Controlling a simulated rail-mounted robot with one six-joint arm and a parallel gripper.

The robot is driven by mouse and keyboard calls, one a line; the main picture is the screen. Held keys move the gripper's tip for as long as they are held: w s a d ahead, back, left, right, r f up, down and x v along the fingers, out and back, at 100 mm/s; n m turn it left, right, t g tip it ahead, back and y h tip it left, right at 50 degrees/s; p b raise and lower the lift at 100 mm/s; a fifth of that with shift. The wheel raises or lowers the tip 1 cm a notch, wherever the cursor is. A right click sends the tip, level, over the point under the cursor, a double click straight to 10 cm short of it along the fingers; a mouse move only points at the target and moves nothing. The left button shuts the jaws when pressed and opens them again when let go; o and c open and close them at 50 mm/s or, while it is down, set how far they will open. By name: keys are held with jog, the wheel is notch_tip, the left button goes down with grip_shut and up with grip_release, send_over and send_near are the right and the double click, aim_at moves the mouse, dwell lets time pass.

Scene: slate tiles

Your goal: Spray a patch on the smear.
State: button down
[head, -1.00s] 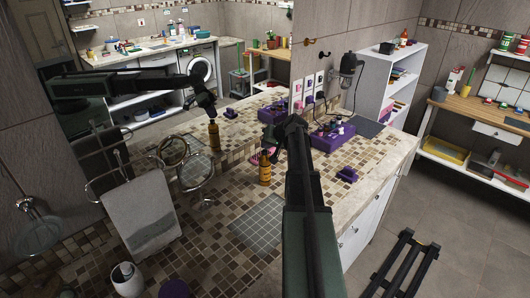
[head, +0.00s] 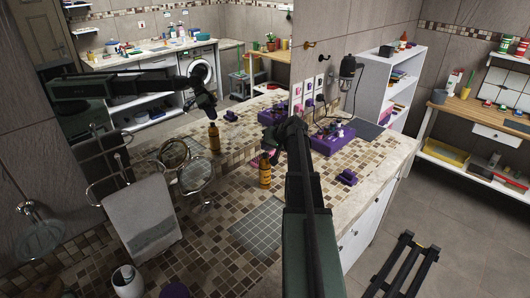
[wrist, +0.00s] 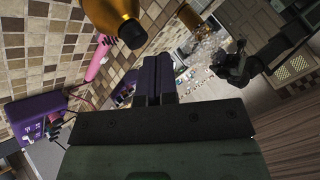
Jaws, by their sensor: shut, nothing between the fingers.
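The amber bottle (head: 265,173) stands upright on the tiled counter, just left of my arm in the head view. In the wrist view the amber bottle (wrist: 110,14) shows at the top, its dark top end close to my fingers but apart from them. My gripper (wrist: 158,64) is shut and empty, with dark purple fingers together. The wall mirror (head: 150,75) reflects my arm and the bottle. I cannot make out a smear for certain; a pale speckled area (wrist: 205,48) in the wrist view is unclear.
A purple box (head: 332,140) with small items and a small purple object (head: 346,177) stand on the counter right of my arm. A round stand mirror (head: 195,176), a grey towel (head: 140,215) and a white cup (head: 127,280) are left. A grey tiled mat (head: 257,226) lies bare in front.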

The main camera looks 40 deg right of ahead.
notch_tip(320, 180, up, 6)
jog(key=p, duration=0.6)
dwell(2.3)
notch_tip(320, 180, down, 6)
jog(key=b, duration=0.6)
dwell(0.3)
dwell(1.8)
